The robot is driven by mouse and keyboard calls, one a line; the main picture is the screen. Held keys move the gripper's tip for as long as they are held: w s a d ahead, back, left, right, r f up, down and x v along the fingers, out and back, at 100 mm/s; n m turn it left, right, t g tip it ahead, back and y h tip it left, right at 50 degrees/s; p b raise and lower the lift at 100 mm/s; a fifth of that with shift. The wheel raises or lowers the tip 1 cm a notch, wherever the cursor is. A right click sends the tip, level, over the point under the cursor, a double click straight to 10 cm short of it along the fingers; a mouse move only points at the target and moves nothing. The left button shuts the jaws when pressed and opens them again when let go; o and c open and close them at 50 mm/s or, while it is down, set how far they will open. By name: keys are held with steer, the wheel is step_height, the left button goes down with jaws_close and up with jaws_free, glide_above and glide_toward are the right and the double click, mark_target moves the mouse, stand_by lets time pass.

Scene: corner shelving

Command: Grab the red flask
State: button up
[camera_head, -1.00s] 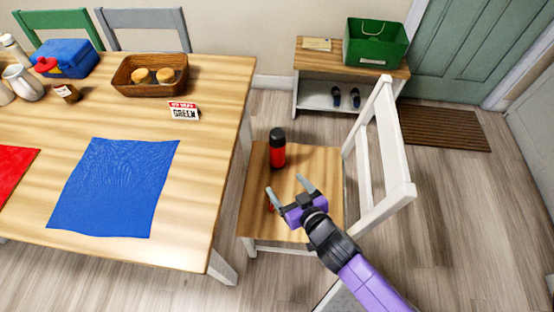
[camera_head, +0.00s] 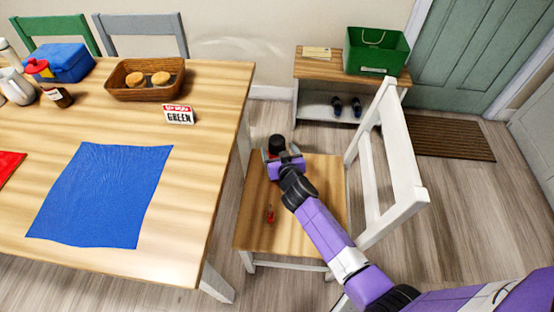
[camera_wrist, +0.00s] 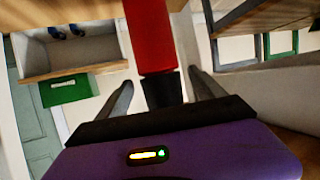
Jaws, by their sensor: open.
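The red flask with a black cap (camera_head: 277,142) stands upright at the far side of the wooden chair seat (camera_head: 305,215). In the head view my gripper (camera_head: 283,160) is at the flask and hides most of its red body. In the wrist view, which is upside down, the red body (camera_wrist: 150,35) hangs from the top with the black cap below it. The two grey fingers of my gripper (camera_wrist: 160,85) are spread, one on each side of the flask, with a gap on both sides. The gripper is open and holds nothing.
A small red object (camera_head: 270,214) lies on the seat nearer me. The white chair back (camera_head: 405,160) rises to the right. The table (camera_head: 195,215) with a blue mat (camera_head: 100,195) and a basket (camera_head: 120,93) is on the left. A low shelf (camera_head: 310,68) stands behind.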

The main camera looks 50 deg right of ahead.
steer(key=shift+x, duration=1.2)
steer(key=shift+a+r, duration=0.1)
jaws_close()
